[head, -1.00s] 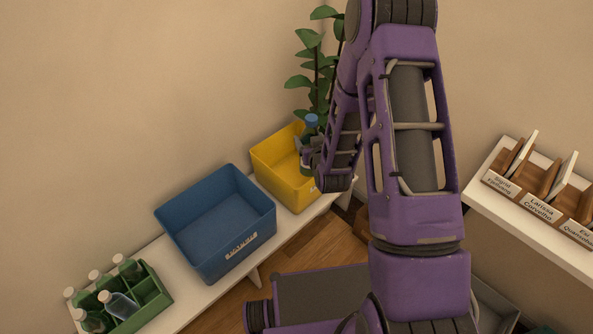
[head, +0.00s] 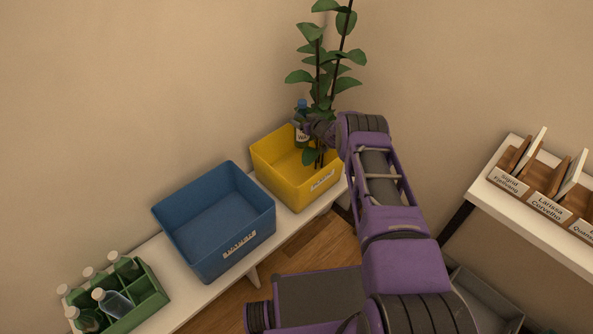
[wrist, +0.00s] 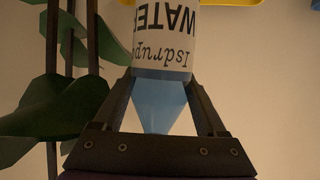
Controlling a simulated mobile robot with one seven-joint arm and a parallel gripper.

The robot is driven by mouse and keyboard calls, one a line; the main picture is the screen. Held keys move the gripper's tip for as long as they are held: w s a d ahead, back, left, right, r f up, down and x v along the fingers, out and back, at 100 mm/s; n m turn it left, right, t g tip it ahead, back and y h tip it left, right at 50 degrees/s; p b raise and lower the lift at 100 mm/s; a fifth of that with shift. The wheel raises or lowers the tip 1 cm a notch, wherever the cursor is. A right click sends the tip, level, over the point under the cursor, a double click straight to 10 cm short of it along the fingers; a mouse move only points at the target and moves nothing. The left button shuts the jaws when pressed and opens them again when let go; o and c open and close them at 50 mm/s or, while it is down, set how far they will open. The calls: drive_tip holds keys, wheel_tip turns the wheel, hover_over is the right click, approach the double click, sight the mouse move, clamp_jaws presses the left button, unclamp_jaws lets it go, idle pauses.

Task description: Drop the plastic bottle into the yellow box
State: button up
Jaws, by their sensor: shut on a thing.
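The plastic bottle (head: 301,126) has a blue cap and a white label reading WATER. My gripper (head: 312,127) is shut on it and holds it upright at the back of the yellow box (head: 280,186), seemingly above its far part. In the wrist view the bottle (wrist: 166,45) stands between the two dark fingers of my gripper (wrist: 164,95), and a strip of the yellow box (wrist: 218,3) shows at the top edge. The yellow box stands on the white bench and looks empty where its inside shows. Plant leaves and my wrist hide part of its right side.
A leafy plant (head: 325,70) stands right at the gripper and overlaps the yellow box. A blue box (head: 212,222) stands left of it. A green crate with several bottles (head: 152,303) is at the bench's near left. A white shelf with name-labelled holders (head: 541,208) is at right.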

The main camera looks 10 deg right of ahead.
drive_tip(key=shift+w+d+f, duration=0.2)
drive_tip(key=shift+w+f, duration=0.05)
drive_tip(key=shift+f, duration=0.1)
drive_tip(key=shift+f+b, duration=1.9)
drive_tip(key=shift+f, duration=0.9)
drive_tip(key=o, duration=1.3)
drive_tip(key=shift+s+d+r+p, duration=0.15)
drive_tip(key=shift+s+r+p, duration=0.15)
drive_tip(key=shift+p, duration=0.25)
drive_tip(key=p+v, duration=0.5)
drive_tip(key=v, duration=1.1)
drive_tip(key=shift+s+d+p, duration=0.1)
drive_tip(key=shift+s+p, duration=0.2)
